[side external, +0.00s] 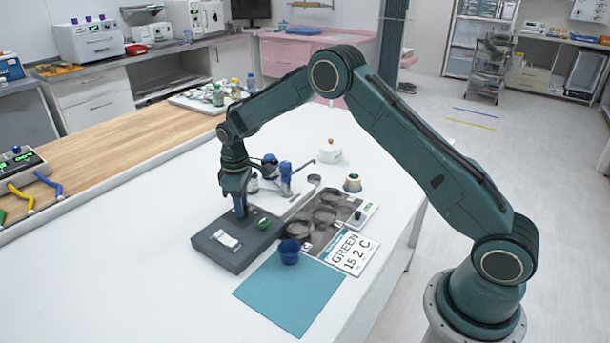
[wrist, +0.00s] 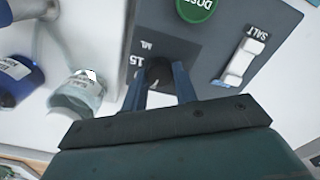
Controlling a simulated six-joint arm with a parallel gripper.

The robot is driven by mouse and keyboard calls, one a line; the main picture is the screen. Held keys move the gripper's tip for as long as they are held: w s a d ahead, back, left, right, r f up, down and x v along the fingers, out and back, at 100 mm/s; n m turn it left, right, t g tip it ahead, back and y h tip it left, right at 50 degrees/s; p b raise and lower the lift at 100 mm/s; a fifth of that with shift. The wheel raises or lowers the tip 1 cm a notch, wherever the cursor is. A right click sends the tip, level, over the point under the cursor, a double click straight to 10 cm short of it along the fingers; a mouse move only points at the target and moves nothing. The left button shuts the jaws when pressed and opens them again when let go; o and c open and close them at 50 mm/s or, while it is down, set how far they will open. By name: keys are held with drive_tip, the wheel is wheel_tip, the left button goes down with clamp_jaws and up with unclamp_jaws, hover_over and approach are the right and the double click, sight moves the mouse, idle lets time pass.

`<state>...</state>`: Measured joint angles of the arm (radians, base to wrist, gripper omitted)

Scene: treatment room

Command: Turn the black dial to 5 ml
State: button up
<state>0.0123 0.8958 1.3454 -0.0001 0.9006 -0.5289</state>
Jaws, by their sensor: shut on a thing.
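The dark grey panel box (side external: 222,257) lies on the white table in the side view. My gripper (side external: 240,212) points down onto its far part. In the wrist view my gripper (wrist: 161,92) is shut on the black dial (wrist: 158,72), with one blue finger on each side of it. The marks "15" and "ML" show next to the dial; a 5 mark and the dial's pointer cannot be made out. The panel also carries a green button (wrist: 197,8) marked "DOS…" and a white switch (wrist: 238,63) marked "SALT".
A blue cup (side external: 289,252) stands by the teal mat (side external: 285,303), near a card (side external: 352,254) reading "GREEN 15 2 C". A dark tray (side external: 318,238) with rings lies right of the panel. The table's left front is clear.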

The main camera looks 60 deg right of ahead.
drive_tip(key=shift+n, duration=1.3)
drive_tip(key=o, duration=1)
drive_tip(key=shift+c, duration=0.2)
drive_tip(key=shift+r, duration=0.1)
wheel_tip(320, 180, up, 14)
